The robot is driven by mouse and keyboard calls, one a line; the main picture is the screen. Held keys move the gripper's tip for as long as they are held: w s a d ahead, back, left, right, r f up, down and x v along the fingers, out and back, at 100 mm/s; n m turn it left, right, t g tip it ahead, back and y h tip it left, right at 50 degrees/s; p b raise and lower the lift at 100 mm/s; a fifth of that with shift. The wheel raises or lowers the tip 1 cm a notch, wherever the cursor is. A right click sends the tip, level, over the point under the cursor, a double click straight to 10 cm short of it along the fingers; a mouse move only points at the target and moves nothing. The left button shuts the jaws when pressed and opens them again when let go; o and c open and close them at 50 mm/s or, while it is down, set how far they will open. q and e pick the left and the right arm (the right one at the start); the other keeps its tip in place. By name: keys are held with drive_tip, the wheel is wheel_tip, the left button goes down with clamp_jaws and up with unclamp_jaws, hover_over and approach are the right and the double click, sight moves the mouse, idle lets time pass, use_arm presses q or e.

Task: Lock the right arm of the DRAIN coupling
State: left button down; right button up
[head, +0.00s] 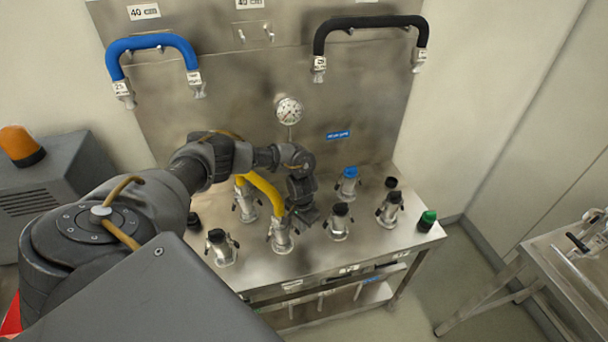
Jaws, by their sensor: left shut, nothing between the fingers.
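My left arm reaches in from the left over the steel bench. My left gripper (306,214) is shut and empty, low over the bench, just right of the front coupling with the yellow hose (265,192). That coupling (281,240) stands upright on the bench; the yellow hose runs from it to another coupling (246,206) behind it. I cannot read which coupling is DRAIN, and the lock arms are too small to judge. The gripper covers part of the area at the front coupling's right side; whether it touches is unclear. My right gripper is not in view.
Black-capped couplings stand at the front left (221,247), right of the gripper (338,222) and farther right (389,208). A blue-capped one (348,185) is behind. A blue hose (152,42) and black hose (370,22) hang on the panel (230,90) near a gauge (289,111).

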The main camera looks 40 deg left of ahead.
use_arm(q)
drive_tip(key=shift+w+d+r+p, duration=0.35)
drive_tip(key=shift+w+r+p, duration=0.1)
drive_tip(key=shift+w+r, duration=0.1)
drive_tip(key=shift+r+p, duration=0.45)
drive_tip(key=shift+r, duration=2.55)
